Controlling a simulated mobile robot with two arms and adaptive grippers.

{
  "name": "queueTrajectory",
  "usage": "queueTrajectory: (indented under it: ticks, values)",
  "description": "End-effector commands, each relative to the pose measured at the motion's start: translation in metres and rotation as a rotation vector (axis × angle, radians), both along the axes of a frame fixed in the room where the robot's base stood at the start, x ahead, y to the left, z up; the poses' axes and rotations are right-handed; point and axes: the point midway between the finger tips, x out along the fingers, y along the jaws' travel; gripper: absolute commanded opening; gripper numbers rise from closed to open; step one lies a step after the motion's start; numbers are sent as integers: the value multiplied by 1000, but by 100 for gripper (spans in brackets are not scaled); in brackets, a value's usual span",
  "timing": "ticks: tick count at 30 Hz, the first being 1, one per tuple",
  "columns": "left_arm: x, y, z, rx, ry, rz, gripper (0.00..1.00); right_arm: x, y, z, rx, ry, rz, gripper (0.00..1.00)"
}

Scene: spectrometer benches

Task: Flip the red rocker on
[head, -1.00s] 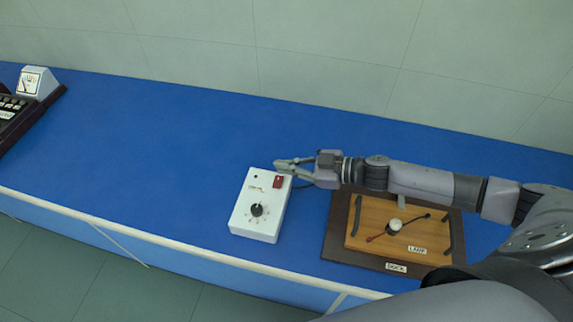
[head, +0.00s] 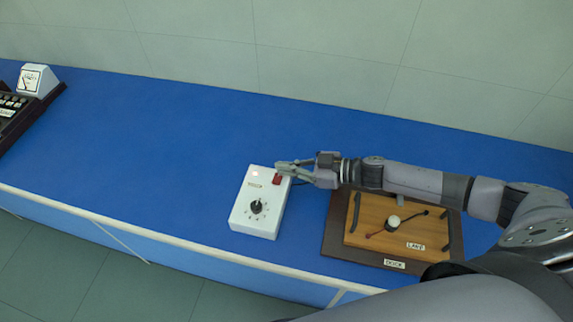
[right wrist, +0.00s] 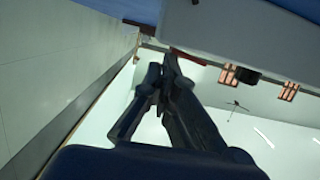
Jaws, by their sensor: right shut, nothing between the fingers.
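The white control box (head: 254,222) stands on the blue bench. The red rocker (head: 277,180) is at its far right corner, and a round black knob (head: 257,206) is nearer the front. A small indicator (head: 255,174) at the far left of the box looks pale and lit. My right gripper (head: 278,167) is shut and empty, its tips at the rocker's far edge; whether they touch it I cannot tell. In the right wrist view its closed fingertips (right wrist: 168,58) are beside a red edge of the rocker (right wrist: 188,57). My left gripper is out of view.
A wooden lamp board (head: 375,236) with a round bulb (head: 393,221) lies on a dark dock (head: 339,245) to the right. A meter (head: 36,80) stands on a dark instrument at the far left. The bench between is clear.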

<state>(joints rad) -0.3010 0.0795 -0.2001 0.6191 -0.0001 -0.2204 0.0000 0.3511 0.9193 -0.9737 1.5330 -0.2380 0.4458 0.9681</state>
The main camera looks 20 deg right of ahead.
Motion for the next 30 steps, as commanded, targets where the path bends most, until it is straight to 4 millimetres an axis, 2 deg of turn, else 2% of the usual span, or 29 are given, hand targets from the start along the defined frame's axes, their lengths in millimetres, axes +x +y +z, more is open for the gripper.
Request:
queueTrajectory:
  ticks: [5,14,15,16,24,30]
  values:
    - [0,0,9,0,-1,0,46,0,-1,9,-1,-1,-1,0]
    - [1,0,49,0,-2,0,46,0,-7,48,0,2,-7,0]
    - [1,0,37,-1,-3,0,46,-5,-16,38,-4,4,-9,0]
    - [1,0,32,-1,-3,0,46,-9,-22,37,-5,5,-9,0]
    - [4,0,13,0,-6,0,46,-36,-64,50,-4,4,-7,0]
    - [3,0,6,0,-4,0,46,-49,-84,59,-2,3,-7,0]
